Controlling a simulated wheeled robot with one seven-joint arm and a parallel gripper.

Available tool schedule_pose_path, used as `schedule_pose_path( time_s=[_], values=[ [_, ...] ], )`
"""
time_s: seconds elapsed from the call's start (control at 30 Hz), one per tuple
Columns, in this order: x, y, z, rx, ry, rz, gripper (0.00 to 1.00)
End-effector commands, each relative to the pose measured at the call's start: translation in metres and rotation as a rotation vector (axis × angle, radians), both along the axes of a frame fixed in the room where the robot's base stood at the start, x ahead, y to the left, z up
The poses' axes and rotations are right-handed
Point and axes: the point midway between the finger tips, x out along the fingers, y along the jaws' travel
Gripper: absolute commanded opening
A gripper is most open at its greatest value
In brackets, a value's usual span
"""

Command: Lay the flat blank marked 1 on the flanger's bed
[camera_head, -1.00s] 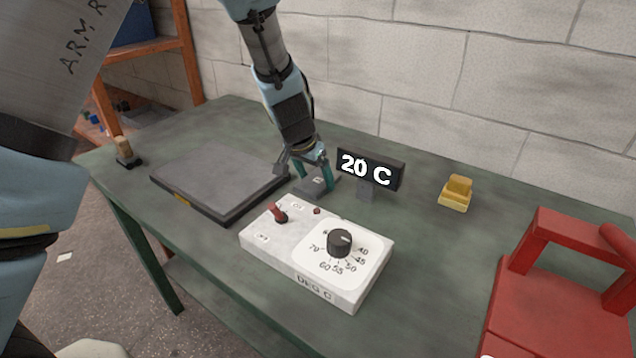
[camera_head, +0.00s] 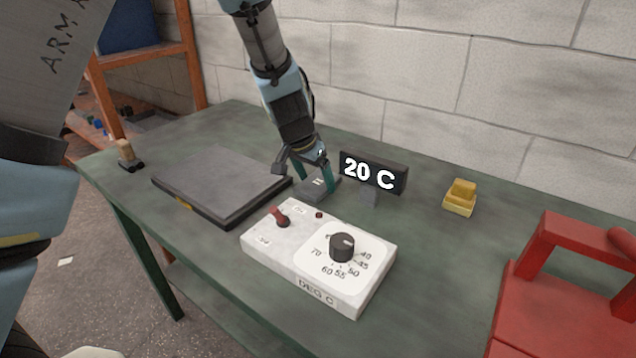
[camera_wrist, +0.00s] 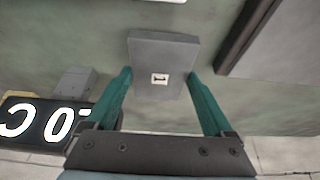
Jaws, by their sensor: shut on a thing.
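The flat blank marked 1 (camera_head: 314,190) is a small grey slab on the green bench, behind the white control box. In the wrist view the blank (camera_wrist: 163,84) shows a white label with a 1. My gripper (camera_head: 315,182) points down over it, and its green fingers are shut on the blank's two sides. I cannot tell whether the blank touches the bench or is just clear of it. A red machine (camera_head: 560,300) with a flat bed and raised frame, likely the flanger, stands at the right edge, partly cut off.
The white control box (camera_head: 300,262) with dial and red switch is in front of my gripper. A 20 C display (camera_head: 373,173) stands close on its right. A dark flat plate (camera_head: 220,180) lies left. A yellow block (camera_head: 460,198) sits between display and red machine.

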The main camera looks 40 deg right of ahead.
Motion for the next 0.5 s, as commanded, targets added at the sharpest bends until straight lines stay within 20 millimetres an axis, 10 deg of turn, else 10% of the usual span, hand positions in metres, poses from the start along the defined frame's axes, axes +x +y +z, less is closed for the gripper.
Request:
schedule_pose_path(
  time_s=[0.17, 0.5],
  values=[
    [-0.006, 0.03, -0.005, -0.003, -0.001, 0.004, 0.1],
    [-0.007, 0.028, 0.072, -0.006, -0.004, -0.002, 0.1]
  ],
)
